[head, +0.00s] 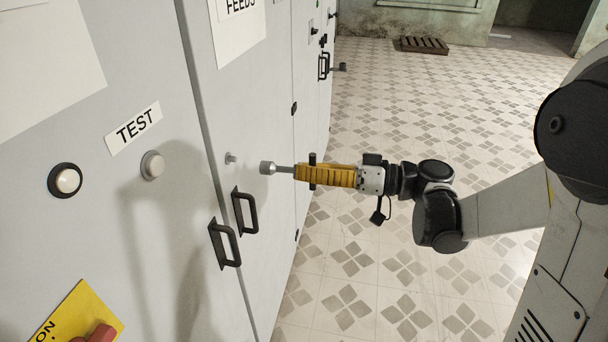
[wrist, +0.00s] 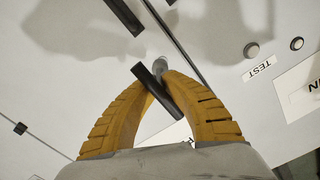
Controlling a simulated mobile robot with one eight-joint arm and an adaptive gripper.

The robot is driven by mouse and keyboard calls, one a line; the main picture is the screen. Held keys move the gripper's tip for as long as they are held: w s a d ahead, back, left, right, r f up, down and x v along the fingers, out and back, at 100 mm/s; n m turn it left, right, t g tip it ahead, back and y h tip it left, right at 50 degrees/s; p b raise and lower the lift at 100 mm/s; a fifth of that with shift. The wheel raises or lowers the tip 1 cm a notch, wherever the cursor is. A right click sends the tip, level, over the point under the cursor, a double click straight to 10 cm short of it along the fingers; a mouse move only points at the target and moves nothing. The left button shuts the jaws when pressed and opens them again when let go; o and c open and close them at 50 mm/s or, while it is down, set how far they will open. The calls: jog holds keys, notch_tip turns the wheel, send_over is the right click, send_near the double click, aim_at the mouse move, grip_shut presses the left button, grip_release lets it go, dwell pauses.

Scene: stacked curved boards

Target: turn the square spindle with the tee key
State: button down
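The tee key (head: 281,169) has a grey socket head, a thin shaft and a black crossbar. My gripper (head: 302,173), with yellow fingers, is shut on it; the crossbar sticks out above and below the fingers. The key points left at the cabinet. The square spindle (head: 231,158) is a small grey stub on the cabinet door, left of and slightly above the socket in the head view. A gap shows between them there. In the wrist view the black crossbar (wrist: 155,88) lies across the fingers, with the grey socket (wrist: 160,65) beyond the fingertips. I cannot make out the spindle there.
The grey cabinet front (head: 150,230) fills the left side. Two black door handles (head: 246,210) jut out below the spindle. A TEST label (head: 134,128), round buttons (head: 153,165) and a red knob on a yellow plate (head: 85,318) are farther left.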

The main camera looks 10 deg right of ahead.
aim_at(269, 162)
jog(key=shift+d+r, duration=0.15)
jog(key=shift+r, duration=0.3)
jog(key=shift+x, duration=2.65)
jog(key=shift+x, duration=1.05)
jog(key=shift+r+b, duration=0.1)
jog(key=shift+b, duration=0.2)
